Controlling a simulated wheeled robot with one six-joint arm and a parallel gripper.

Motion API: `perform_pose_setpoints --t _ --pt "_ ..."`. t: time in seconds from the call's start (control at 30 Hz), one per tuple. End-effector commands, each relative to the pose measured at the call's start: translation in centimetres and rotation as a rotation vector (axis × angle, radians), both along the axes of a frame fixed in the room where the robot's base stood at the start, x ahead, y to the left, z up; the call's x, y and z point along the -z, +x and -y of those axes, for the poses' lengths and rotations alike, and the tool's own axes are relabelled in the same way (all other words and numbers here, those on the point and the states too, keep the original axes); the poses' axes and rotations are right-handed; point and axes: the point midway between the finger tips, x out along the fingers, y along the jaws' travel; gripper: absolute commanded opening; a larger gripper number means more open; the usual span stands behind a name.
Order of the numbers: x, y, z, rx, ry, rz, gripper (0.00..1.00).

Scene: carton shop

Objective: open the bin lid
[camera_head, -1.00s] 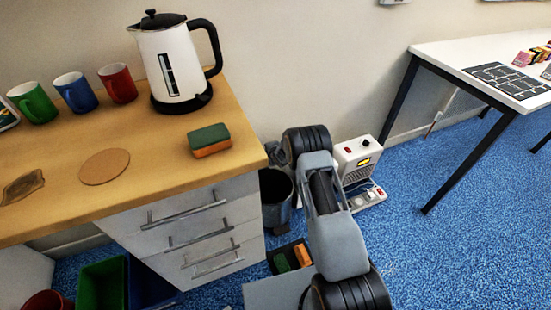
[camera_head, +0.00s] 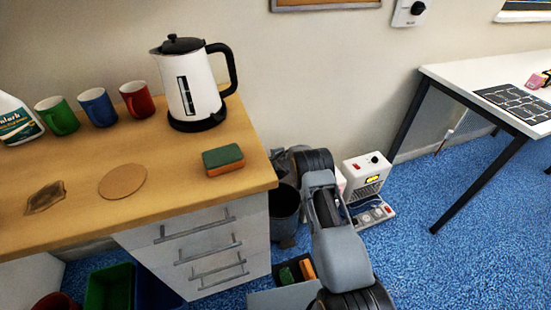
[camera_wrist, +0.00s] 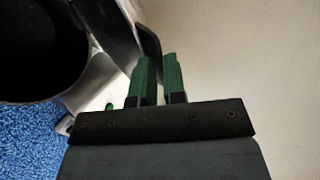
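The dark bin (camera_head: 285,222) stands on the floor against the right side of the drawer unit, partly behind my arm. In the wrist view a round dark opening (camera_wrist: 38,45), apparently the bin's mouth, fills the upper left. A grey and black piece (camera_wrist: 118,32), perhaps the raised lid, runs from its rim toward my fingertips. My gripper (camera_wrist: 159,60) has green fingers standing close together with a narrow gap. A dark curved end is at or just behind the fingertips; I cannot tell if it is held. My arm hides the gripper in the head view.
The wooden counter (camera_head: 85,205) with kettle (camera_head: 192,90), mugs and sponge (camera_head: 223,161) is left of the bin. A white device (camera_head: 366,172) stands right of my arm. A tray of sponges (camera_head: 296,271) lies in front of the bin. Blue floor (camera_head: 420,265) is clear at right.

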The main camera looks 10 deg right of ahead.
Motion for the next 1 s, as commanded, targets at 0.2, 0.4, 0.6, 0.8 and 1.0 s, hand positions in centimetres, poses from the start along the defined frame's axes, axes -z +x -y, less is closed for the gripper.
perform_pose_setpoints --t 0.2,0.4,0.6,0.8,1.0 --pt "-0.1 0.1 0.0 0.001 0.001 0.002 0.31" --pt "-0.1 0.0 0.0 0.0 0.0 0.001 0.31" --pt "-0.8 -0.6 0.1 0.0 0.001 0.0 0.31" --pt "-2.6 -2.8 0.5 0.001 0.001 0.001 0.31" --pt "-4.9 -5.7 0.9 0.002 0.001 0.001 0.31"
